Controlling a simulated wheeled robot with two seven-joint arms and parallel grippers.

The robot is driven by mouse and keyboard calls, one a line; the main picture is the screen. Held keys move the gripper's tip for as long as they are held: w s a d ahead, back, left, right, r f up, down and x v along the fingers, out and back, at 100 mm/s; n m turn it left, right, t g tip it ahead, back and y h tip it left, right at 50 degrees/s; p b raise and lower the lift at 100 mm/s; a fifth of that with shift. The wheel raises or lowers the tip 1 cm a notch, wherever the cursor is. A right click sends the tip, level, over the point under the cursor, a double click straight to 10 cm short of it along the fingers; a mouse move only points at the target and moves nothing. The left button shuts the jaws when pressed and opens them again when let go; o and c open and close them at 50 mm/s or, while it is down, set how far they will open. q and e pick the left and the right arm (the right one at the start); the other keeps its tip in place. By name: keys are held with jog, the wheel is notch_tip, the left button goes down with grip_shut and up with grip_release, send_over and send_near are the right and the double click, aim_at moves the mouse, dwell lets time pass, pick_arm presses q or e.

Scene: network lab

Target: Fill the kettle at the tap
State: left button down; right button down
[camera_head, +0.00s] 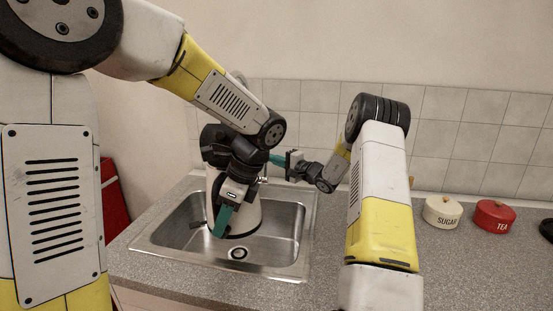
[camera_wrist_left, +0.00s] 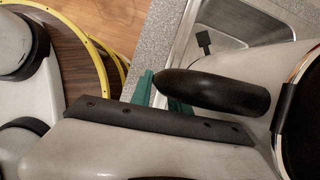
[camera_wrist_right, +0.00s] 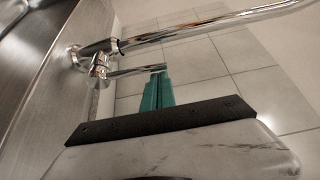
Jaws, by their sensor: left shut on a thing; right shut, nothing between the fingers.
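The white kettle (camera_head: 247,212) stands in the sink basin, largely hidden in the head view behind my left arm. My left gripper (camera_head: 223,218) is shut on its black handle (camera_wrist_left: 215,92); part of the pale kettle body shows in the left wrist view (camera_wrist_left: 300,55). The chrome tap shows in the right wrist view, with its long spout (camera_wrist_right: 210,30) and a thin lever (camera_wrist_right: 135,72). My right gripper (camera_head: 277,160) is shut and empty. Its teal fingertips are at the lever's end (camera_wrist_right: 157,80); I cannot tell whether they touch. No water is visible, and the kettle's inside is hidden.
The steel sink (camera_head: 291,255) is set in a grey speckled worktop (camera_head: 465,265). A cream sugar tin (camera_head: 442,212) and a red tea tin (camera_head: 494,216) stand to the right near the tiled wall (camera_head: 450,120). The worktop before the tins is clear.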

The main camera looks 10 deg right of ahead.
pick_arm(q)
jog(key=shift+w, duration=0.1)
pick_arm(e)
jog(key=shift+s+a, duration=0.1)
jog(key=shift+s, duration=0.05)
jog(key=shift+s+a+f+n+t+y, duration=0.15)
jog(key=shift+s+a+n+t+y, duration=0.15)
jog(key=shift+s+n, duration=0.45)
jog(key=shift+s+a+f+n+t+y, duration=0.15)
jog(key=shift+s+a+n+y, duration=0.15)
jog(key=shift+s+n, duration=0.45)
jog(key=shift+s+a+f+n+t+y, duration=0.1)
jog(key=shift+s+a+n+t+y, duration=0.15)
jog(key=shift+s+n+y, duration=0.45)
jog(key=shift+h, duration=0.3)
